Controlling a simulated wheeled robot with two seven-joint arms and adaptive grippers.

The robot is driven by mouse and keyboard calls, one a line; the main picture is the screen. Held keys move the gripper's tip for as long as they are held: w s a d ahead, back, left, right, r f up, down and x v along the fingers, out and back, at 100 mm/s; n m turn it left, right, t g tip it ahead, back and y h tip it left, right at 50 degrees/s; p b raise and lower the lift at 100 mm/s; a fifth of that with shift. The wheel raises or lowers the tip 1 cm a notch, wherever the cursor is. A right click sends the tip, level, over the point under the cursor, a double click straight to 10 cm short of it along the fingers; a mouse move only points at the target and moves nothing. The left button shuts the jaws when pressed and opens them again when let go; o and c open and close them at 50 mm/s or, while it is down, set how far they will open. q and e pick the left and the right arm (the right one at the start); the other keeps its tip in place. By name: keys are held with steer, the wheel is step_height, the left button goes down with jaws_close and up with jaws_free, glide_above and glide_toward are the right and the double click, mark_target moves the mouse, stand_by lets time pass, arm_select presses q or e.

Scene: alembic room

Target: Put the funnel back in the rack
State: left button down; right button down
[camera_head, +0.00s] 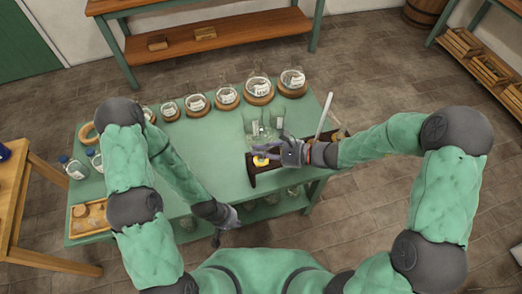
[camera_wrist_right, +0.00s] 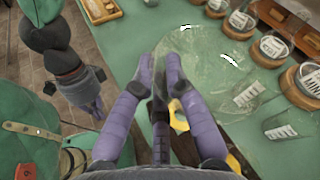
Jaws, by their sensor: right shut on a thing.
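My right gripper (camera_head: 256,155) is over the right part of the green table. In the right wrist view its two purple fingers (camera_wrist_right: 173,62) are closed at the near edge of a large, clear glass funnel (camera_wrist_right: 208,72). The funnel's stem is hidden or too faint to see. In the head view the glass (camera_head: 251,118) beyond the fingers is hard to separate from nearby glassware. A dark wooden rack (camera_head: 266,181) with a yellow piece (camera_head: 261,161) is below the gripper. My left gripper (camera_head: 216,240) hangs by the table's front edge; its opening is unclear.
Round flasks (camera_head: 227,95) on cork rings line the table's back edge. A glass beaker (camera_head: 278,117) stands close beyond the right gripper. A pale rod (camera_head: 325,115) rises right of it. A wooden tray (camera_head: 88,218) is at the front left. The table's middle (camera_head: 205,145) is clear.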

steer(key=shift+f, duration=0.1)
stand_by(0.6)
steer(key=shift+f+b, duration=1.45)
steer(key=shift+f+b, duration=1.9)
steer(key=shift+f, duration=0.25)
stand_by(3.7)
